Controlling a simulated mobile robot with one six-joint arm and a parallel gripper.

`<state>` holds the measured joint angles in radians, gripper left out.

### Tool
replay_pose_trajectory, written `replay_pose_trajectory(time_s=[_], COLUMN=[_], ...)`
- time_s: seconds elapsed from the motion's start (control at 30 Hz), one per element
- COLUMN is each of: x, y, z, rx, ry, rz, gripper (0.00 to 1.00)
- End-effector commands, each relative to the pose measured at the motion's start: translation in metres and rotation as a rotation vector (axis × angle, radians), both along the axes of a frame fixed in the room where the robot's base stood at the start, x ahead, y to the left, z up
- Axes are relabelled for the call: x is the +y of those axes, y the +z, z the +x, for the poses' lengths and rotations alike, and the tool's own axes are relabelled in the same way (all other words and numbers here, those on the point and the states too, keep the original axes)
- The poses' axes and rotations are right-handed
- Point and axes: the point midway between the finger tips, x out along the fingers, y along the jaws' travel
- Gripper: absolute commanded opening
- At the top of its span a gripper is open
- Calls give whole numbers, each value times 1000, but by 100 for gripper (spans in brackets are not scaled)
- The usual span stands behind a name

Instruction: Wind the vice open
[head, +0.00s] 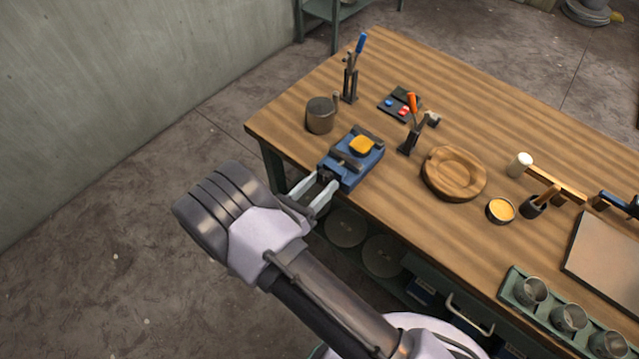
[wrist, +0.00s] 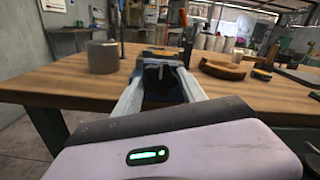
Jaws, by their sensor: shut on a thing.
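The blue vice (head: 366,172) stands at the left front edge of the wooden table, with dark jaws and a yellow-orange block (head: 361,146) at them. I cannot tell whether the block touches both jaws. My gripper (head: 325,184) reaches in from the front left and is shut on the dark handle at the near end of the vice. In the wrist view the two pale fingers (wrist: 159,88) lie on either side of that dark handle, with the blue vice body behind it. The fingers hide part of the handle.
A grey cylindrical pot (head: 320,115) stands behind and left of the vice. A wooden bowl (head: 453,174) lies further right. Free floor lies left of the table.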

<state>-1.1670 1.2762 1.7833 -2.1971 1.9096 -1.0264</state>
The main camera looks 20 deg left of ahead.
Motion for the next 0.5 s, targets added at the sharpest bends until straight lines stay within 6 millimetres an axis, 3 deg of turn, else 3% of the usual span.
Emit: replay_pose_trajectory(time_s=[0.27, 0.3, 0.37, 0.5], x=[0, 0, 0, 0], y=[0, 0, 0, 0], z=[0, 0, 0, 0], rx=[1, 1, 1, 0], ry=[0, 0, 0, 0], rz=[-2, -2, -2, -1], gripper=[8, 56, 68, 70])
